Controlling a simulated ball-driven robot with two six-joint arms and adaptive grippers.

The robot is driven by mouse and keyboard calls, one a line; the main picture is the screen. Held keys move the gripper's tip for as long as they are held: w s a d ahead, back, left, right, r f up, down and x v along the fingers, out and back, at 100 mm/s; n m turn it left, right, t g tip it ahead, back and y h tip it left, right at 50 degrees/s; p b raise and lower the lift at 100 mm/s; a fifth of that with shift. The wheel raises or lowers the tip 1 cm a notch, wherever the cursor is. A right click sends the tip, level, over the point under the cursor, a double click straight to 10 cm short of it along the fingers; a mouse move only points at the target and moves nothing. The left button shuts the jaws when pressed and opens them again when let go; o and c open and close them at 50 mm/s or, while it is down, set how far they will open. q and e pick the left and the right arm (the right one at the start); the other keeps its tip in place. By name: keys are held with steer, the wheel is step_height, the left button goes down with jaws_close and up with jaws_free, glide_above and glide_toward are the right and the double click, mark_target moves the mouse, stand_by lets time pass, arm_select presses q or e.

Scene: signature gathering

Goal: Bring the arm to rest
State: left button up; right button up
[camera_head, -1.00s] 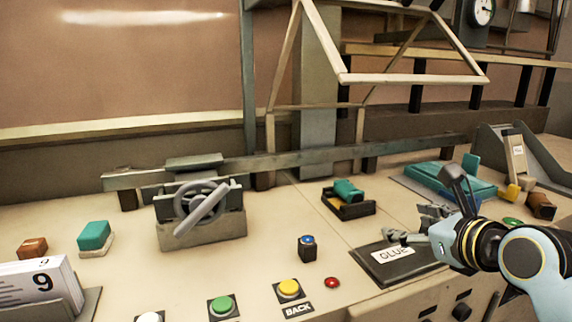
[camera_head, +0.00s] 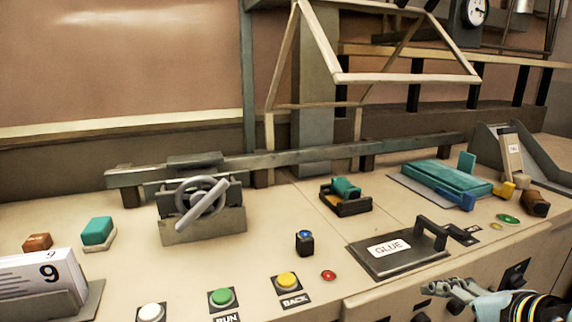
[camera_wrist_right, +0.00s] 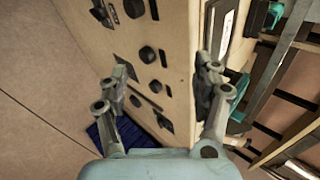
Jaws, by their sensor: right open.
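My right gripper (camera_head: 462,290) is at the lower right of the head view, in front of the worktop's front face and below the glue plate. In the right wrist view the same gripper (camera_wrist_right: 165,85) has its two fingers spread wide, with nothing between them. Behind the fingers are the panel's dark knobs (camera_wrist_right: 147,54). The dark plate marked GLUE (camera_head: 380,262), with its handle, lies on the worktop and is apart from the gripper. My left gripper is not in view.
The worktop (camera_head: 130,262) holds a handwheel press (camera_head: 202,208), green (camera_head: 222,298) and yellow (camera_head: 287,283) buttons, a teal block (camera_head: 97,231), a numbered page stack (camera_head: 40,275) and a teal pad (camera_head: 445,178). The panel with knobs is close beside the right gripper.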

steer(key=s+d+f+n+g+h, duration=0.1)
steer(key=s+d+n+g, duration=0.15)
steer(key=s+n, duration=0.65)
steer(key=s+d+f+n+g+h, duration=0.1)
steer(key=s+d+n+g+h, duration=0.15)
steer(key=s+n, duration=0.65)
steer(key=s+d+f+m+g+b, duration=0.15)
steer(key=f+b, duration=0.25)
steer(key=f, duration=1.4)
steer(key=s+f+b, duration=0.2)
steer(key=f+b, duration=0.2)
steer(key=f, duration=1.5)
steer(key=s+d+f+g+b, duration=0.1)
steer(key=s+f+b, duration=0.4)
steer(key=s+f, duration=1.2)
steer(key=shift+s+f+y, duration=0.25)
steer(key=shift+f+y, duration=0.2)
steer(key=shift+f, duration=0.5)
steer(key=shift+g, duration=0.25)
